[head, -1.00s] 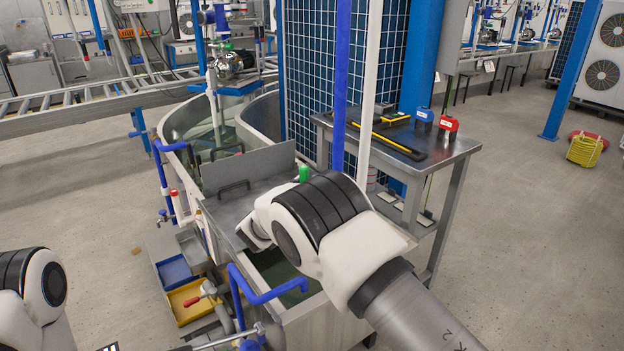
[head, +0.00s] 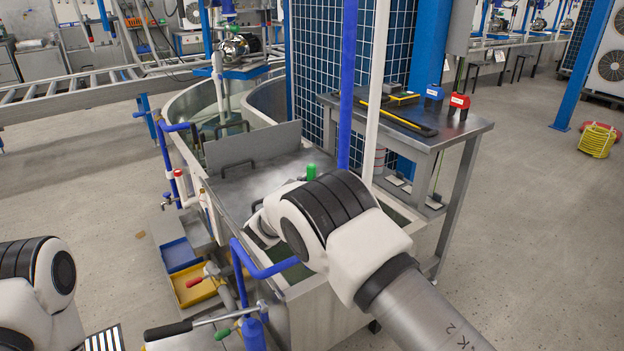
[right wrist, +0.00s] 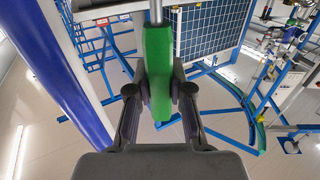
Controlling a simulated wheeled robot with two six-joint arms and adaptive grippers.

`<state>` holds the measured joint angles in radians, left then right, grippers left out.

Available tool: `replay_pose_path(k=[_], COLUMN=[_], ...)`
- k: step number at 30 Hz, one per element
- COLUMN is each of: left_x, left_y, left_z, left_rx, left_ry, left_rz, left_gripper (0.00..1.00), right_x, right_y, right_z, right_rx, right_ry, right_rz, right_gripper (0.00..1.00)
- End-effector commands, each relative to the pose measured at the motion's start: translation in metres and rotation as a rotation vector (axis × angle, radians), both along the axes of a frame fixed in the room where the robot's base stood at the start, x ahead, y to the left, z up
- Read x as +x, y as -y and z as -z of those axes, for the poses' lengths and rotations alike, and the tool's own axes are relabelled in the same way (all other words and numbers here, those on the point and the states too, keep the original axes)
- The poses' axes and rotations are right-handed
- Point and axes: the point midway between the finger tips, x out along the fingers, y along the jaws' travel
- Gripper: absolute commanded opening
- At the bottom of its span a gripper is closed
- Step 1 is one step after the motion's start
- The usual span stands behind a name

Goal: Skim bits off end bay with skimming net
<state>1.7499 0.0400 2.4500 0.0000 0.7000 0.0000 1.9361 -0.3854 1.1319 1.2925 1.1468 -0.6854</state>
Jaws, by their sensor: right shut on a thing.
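My right gripper (right wrist: 158,100) is shut on a green handle (right wrist: 158,75) with a metal rod at its far end, in the right wrist view. In the head view the green handle top (head: 311,172) shows just above my right wrist, which hides the fingers. I take it as the skimming net's handle; the net itself is not visible. The near end bay (head: 292,272) of the steel tank shows a strip of dark green water, partly behind my right arm. Bits on the water cannot be made out. My left gripper is out of view.
A flat steel cover (head: 262,180) with dark handles lies beyond the near bay. Blue pipes (head: 262,268) run along the tank's near edge. A steel table (head: 470,128) stands right, holding red and blue boxes. Yellow and blue bins (head: 192,287) are on the left. Open floor lies right.

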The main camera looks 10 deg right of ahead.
Motion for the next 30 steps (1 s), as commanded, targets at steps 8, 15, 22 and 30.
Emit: replay_pose_path(k=[8,15,22,30], left_x=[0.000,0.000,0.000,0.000], left_y=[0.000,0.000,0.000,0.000], left_z=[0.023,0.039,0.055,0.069], left_rx=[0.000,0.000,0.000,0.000], left_ry=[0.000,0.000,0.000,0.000], left_rz=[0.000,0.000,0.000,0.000], left_gripper=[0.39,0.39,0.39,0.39], right_x=[0.000,0.000,0.000,0.002], right_y=[0.000,0.000,0.000,0.005], right_z=[0.027,0.047,0.066,0.081], right_rx=[0.000,-0.001,-0.001,0.001], right_ry=[0.001,0.001,0.001,0.002], right_rz=[0.000,0.000,0.000,0.002], right_gripper=[0.00,0.00,0.00,0.00])
